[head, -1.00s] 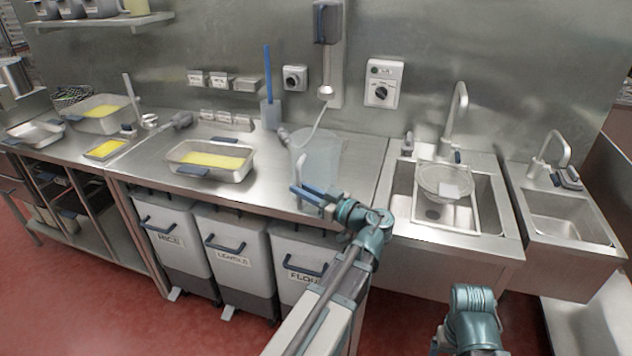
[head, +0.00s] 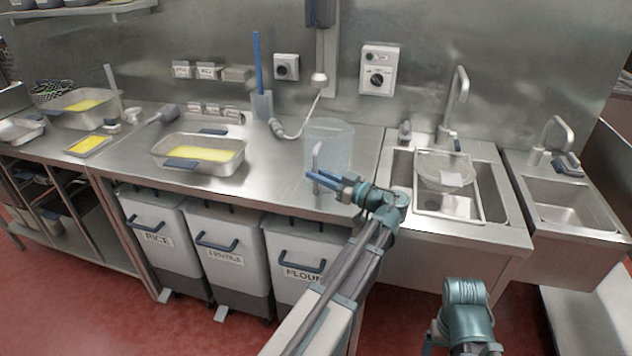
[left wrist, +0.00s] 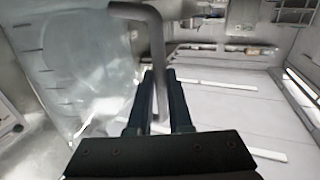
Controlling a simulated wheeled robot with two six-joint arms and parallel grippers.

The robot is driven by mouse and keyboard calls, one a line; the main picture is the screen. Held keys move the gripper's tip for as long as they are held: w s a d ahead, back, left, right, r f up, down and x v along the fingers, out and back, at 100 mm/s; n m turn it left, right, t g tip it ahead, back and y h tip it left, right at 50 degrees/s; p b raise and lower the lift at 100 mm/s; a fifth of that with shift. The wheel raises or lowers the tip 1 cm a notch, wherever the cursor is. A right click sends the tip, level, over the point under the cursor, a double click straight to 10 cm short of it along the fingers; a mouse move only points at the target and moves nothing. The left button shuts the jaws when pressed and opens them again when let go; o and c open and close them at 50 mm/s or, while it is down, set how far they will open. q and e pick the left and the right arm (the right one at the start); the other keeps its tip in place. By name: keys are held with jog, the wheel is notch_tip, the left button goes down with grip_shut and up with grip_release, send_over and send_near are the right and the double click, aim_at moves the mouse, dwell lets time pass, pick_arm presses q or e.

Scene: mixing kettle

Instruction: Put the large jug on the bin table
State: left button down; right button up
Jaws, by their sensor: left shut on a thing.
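The large jug (head: 330,142) is clear, with a grey handle facing me. It stands upright at the right part of the bin table (head: 275,180), near the sink side. I cannot tell whether its base touches the steel top or is just above it. My left gripper (head: 316,181) is shut on the jug's handle. In the left wrist view the handle (left wrist: 156,55) runs down between the fingers (left wrist: 160,105), and the clear, marked jug wall (left wrist: 85,70) is at the left. My right arm shows at the bottom right, but its gripper is out of view.
A steel pan with yellow contents (head: 240,160) sits left of the jug. A blue-handled brush in its holder (head: 262,104) and a hose (head: 290,132) are behind. Labelled bins (head: 222,250) stand underneath. A sink with a strainer (head: 445,172) is at the right.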

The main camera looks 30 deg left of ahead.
pick_arm(q)
jog(key=shift+d, duration=0.1)
jog(key=shift+f, duration=0.15)
jog(key=c, duration=0.8)
grip_release()
jog(key=shift+c, duration=0.2)
jog(key=s+d, duration=0.1)
jog(key=d, duration=1)
jog(key=shift+s+d, duration=0.25)
jog(key=shift+d, duration=0.15)
